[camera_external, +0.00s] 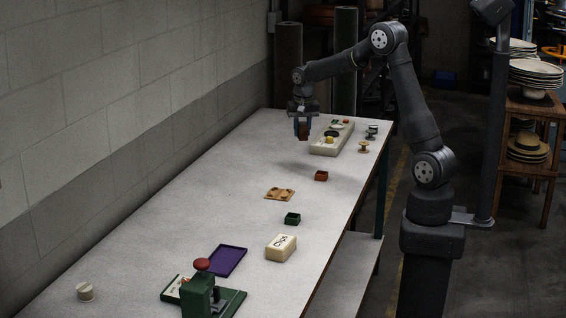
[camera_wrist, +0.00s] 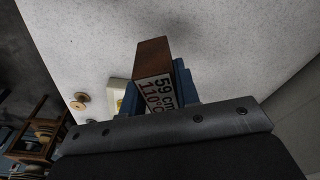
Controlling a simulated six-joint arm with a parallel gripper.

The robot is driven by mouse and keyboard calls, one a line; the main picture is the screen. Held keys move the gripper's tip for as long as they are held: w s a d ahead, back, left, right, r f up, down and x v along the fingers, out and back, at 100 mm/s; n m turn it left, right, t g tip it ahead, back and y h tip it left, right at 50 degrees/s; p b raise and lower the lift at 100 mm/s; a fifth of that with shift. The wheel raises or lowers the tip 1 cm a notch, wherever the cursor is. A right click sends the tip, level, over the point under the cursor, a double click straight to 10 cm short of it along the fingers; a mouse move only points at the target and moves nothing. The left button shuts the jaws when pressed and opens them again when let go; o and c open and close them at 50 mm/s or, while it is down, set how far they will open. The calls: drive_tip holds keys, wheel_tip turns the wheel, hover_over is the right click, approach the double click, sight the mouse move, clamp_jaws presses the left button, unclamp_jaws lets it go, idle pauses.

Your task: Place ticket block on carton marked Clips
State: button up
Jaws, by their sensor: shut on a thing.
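The ticket block (camera_wrist: 153,57) is reddish brown, with a white label reading "59 cm" and "110°C" on its end. My gripper (camera_external: 302,130) is shut on the block, its blue fingers on either side of it. In the external view the block hangs above the far part of the table, left of the long pale case. The carton marked Clips (camera_external: 281,251) is a cream box on the near right part of the table, label upward.
The long pale case (camera_external: 323,149) stands close to my gripper. A red box (camera_external: 321,176), tan board (camera_external: 279,193) and green box (camera_external: 292,218) lie between gripper and carton. A purple tray (camera_external: 224,261) and green press (camera_external: 198,296) stand left of the carton. The table's left middle is clear.

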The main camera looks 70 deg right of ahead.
drive_tip(key=w+a+r+n, duration=0.1)
drive_tip(key=w+a+n, duration=0.2)
drive_tip(key=a, duration=1.3)
drive_tip(key=n+y, duration=0.1)
drive_tip(key=n, duration=0.9)
hover_over(279, 241)
drive_tip(key=shift+t, duration=0.4)
drive_tip(key=f, duration=0.4)
drive_tip(key=shift+s+d+f, duration=0.15)
drive_tip(key=shift+s+f, duration=0.05)
drive_tip(key=shift+f, duration=0.15)
drive_tip(key=shift+a+f, duration=0.1)
drive_tip(key=shift+a, duration=0.1)
drive_tip(key=shift+f, duration=2)
drive_tip(key=shift+f, duration=0.1)
